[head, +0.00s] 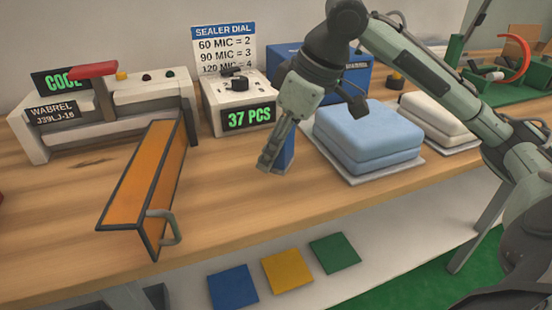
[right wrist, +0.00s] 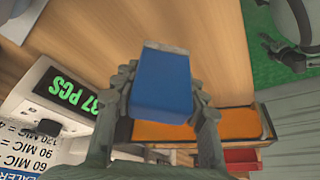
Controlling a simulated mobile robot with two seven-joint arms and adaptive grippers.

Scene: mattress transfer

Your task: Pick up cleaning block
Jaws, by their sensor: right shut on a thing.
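A blue block (head: 286,153), taken as the cleaning block, is between the fingers of my right gripper (head: 272,160). In the right wrist view the blue block (right wrist: 162,85) fills the space between both fingers of the gripper (right wrist: 165,95), with a pale strip at its far end. The gripper is shut on it. In the head view it points down near the wooden table (head: 225,200), in front of the dial box; I cannot tell whether the block touches the tabletop. The gripper covers part of the block. My left gripper is in neither view.
The sealer dial box (head: 245,88) reading "37 PCS" stands just behind. A blue folded mattress (head: 368,135) lies on a tray to the right, with a white one (head: 438,115) beyond. An orange trough (head: 145,185) with a handle is left. Front table middle is clear.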

